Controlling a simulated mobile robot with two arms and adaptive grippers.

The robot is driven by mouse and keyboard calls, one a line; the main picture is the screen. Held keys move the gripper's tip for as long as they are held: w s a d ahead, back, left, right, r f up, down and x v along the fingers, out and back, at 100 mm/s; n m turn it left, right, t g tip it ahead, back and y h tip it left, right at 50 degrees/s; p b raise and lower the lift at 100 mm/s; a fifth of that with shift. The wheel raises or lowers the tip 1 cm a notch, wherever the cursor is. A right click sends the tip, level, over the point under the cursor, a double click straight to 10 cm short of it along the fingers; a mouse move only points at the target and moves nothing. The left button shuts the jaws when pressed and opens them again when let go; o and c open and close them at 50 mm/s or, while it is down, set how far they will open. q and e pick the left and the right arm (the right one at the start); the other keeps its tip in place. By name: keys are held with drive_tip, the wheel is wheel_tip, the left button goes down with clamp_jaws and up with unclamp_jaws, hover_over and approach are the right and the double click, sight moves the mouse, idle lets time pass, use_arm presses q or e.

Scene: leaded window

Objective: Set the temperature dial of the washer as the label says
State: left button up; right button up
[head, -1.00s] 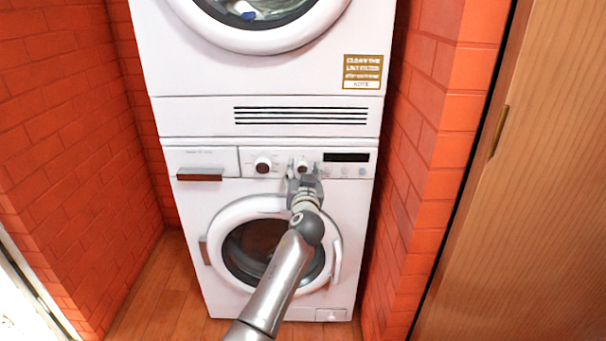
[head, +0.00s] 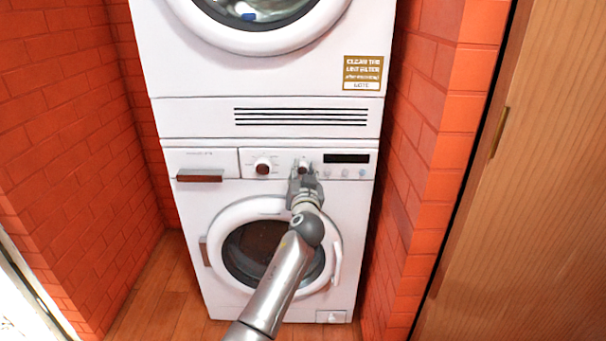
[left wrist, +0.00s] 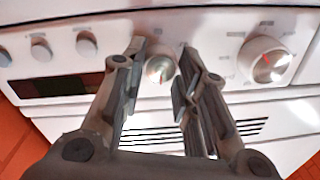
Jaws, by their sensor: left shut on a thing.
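The washer (head: 190,218) is the lower white machine of a stack. Its panel has two round knobs: a larger left dial (head: 263,167) and a smaller right dial (head: 303,165). My left gripper (head: 303,173) is at the smaller dial, shut on it, with a finger on either side. In the left wrist view, which looks upside down, the smaller dial (left wrist: 160,69) sits between the fingers and the larger dial (left wrist: 266,62) is to the right, with a red mark. The print around both dials is too small to read. My right gripper is out of view.
A dryer (head: 165,75) stands on top, with a tan label (head: 363,72) about cleaning the lint filter. The washer panel also has a dark display (head: 346,158), several small buttons and a drawer (head: 203,162). Red brick walls (head: 415,150) stand close on both sides.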

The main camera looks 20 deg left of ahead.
use_arm(q)
drive_tip(key=m, duration=0.5)
drive_tip(key=m+p, duration=0.1)
drive_tip(key=m, duration=0.5)
drive_tip(key=shift+d+f+p, duration=0.1)
drive_tip(key=shift+p, duration=0.2)
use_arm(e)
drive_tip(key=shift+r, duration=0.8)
use_arm(q)
drive_tip(key=shift+t, duration=0.4)
drive_tip(key=shift+m, duration=0.3)
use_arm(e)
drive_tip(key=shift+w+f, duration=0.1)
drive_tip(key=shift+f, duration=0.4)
use_arm(q)
drive_tip(key=o, duration=1)
drive_tip(key=shift+o, duration=0.2)
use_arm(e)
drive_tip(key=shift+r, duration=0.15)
